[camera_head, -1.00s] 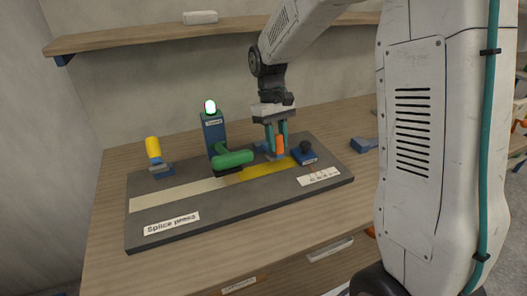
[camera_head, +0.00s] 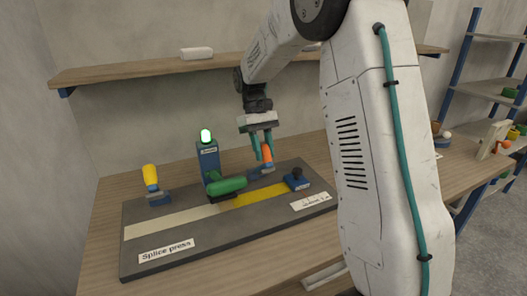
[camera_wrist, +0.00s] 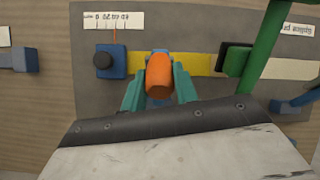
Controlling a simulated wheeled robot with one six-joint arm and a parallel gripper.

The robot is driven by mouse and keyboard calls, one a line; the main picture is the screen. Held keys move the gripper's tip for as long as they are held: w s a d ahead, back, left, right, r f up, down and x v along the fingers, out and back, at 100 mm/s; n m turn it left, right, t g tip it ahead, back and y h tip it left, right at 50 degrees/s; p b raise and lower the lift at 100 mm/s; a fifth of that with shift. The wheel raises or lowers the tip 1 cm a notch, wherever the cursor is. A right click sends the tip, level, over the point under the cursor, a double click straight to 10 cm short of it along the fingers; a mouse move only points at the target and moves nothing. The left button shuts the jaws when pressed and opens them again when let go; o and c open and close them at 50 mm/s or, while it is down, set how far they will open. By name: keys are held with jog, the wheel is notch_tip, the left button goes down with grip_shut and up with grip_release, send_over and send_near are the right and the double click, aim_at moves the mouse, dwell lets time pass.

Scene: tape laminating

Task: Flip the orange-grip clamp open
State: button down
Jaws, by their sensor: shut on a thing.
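The orange-grip clamp (camera_head: 266,154) stands at the back of the dark splice-press plate (camera_head: 145,215), behind the yellow strip. Its orange grip stands up, roughly upright, from a small blue base. My gripper (camera_head: 263,158) points down from above, its teal fingers shut on the orange grip. In the wrist view the orange grip (camera_wrist: 159,77) lies between the two teal fingers (camera_wrist: 159,92), its end facing the camera. The grip and fingers hide part of the base.
A green-handled press (camera_head: 226,186) lies across the strip, left of my gripper. A blue block with a black knob (camera_head: 297,178) sits to the right. A yellow-grip clamp (camera_head: 150,176) stands at the left, and a shelf (camera_head: 140,75) hangs above.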

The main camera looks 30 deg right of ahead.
jog(key=shift+w, duration=0.1)
jog(key=c, duration=1.1)
grip_release()
jog(key=shift+d, duration=0.1)
notch_tip(320, 180, up, 4)
jog(key=shift+f, duration=0.15)
jog(key=s+a+r, duration=0.1)
jog(key=s+a, duration=0.1)
jog(key=s, duration=1.3)
jog(key=shift+s+a, duration=0.35)
jog(key=shift+s, duration=0.05)
jog(key=shift+r, duration=0.1)
